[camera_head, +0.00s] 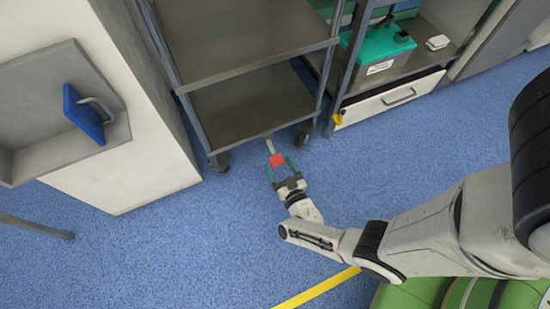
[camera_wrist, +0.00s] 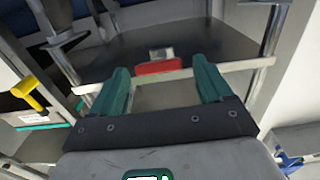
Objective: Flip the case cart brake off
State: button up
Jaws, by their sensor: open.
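The case cart (camera_head: 250,101) is a grey metal shelf cart on casters at the top centre of the head view. Its brake is a red pedal (camera_head: 277,160) on a short pale bar at the cart's lower front edge. In the wrist view the red pedal (camera_wrist: 158,67) lies across the gap between my fingers, with the cart's lower shelf (camera_wrist: 215,45) behind it. My gripper (camera_head: 281,166) has green fingers and is open, with the pedal at or just beyond its fingertips. I cannot tell whether they touch. Nothing is held.
A cabinet with a white drawer (camera_head: 390,97) and a teal box (camera_head: 378,52) stands right of the cart. The blue floor (camera_head: 190,245) in front is clear.

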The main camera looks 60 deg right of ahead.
aim_at(273, 152)
jog(key=shift+b+x, duration=0.55)
jog(key=shift+x, duration=1.55)
jog(key=c, duration=1.4)
jog(key=r+g+p, duration=0.1)
jog(key=p, duration=0.2)
jog(key=shift+s+r+y+p, duration=0.1)
jog(key=shift+r+y+p, duration=0.05)
jog(key=shift+y+p, duration=0.2)
jog(key=r+g+y+p, duration=0.1)
jog(key=g+p, duration=0.1)
jog(key=p, duration=0.4)
jog(key=shift+s+a+r+y+p, duration=0.1)
jog(key=shift+r+y+p, duration=0.15)
jog(key=shift+p, duration=0.15)
jog(key=shift+g+p, duration=0.4)
jog(key=shift+p, duration=0.35)
jog(key=shift+y, duration=0.3)
jog(key=shift+f, duration=0.1)
